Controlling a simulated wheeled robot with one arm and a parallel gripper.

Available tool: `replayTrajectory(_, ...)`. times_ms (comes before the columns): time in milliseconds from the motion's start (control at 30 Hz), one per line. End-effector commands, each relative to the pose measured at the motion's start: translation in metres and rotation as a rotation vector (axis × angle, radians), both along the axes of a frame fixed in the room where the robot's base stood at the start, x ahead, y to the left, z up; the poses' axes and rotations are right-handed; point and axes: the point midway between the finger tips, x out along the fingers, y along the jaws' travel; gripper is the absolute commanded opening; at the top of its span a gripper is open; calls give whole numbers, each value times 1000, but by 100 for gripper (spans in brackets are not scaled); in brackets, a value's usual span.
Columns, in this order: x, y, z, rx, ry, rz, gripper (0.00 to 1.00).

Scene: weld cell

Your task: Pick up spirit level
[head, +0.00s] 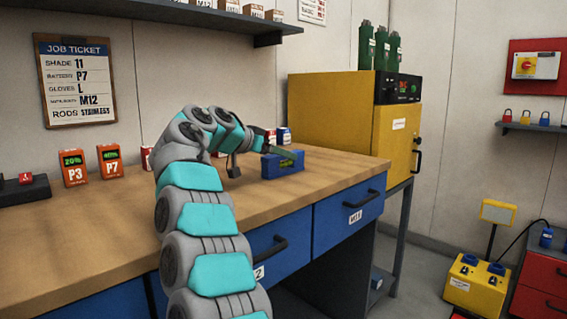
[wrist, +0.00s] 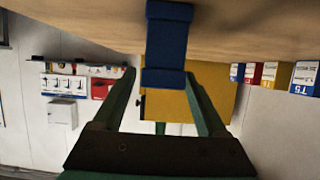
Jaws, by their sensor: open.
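The spirit level (head: 283,163) is a blue bar with a yellow-green window. It lies on the wooden bench near the front right edge in the head view. In the wrist view, where the bench appears at the top, the blue level (wrist: 167,45) is lined up between my two green fingers. My gripper (wrist: 160,78) is open, with one finger to each side of the level's near end. I cannot tell whether the level is between the tips or just beyond them.
The bench (head: 90,215) has orange battery packs (head: 110,161) at the back left and small boxes (head: 284,135) behind the level. A yellow oven cabinet (head: 335,110) stands past the bench's right end. A shelf (head: 200,14) hangs above. The bench right of the level is clear.

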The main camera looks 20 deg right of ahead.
Motion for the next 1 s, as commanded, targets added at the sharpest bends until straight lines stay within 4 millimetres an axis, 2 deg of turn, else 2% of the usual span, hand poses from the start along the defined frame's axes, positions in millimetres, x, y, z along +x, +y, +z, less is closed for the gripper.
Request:
replayTrajectory(133, 5, -14, -5, 1, 0, 0, 75)
replayTrajectory(367, 6, -16, -7, -1, -1, 1, 74)
replayTrajectory(1000, 6, -15, -6, 0, 0, 1, 2)
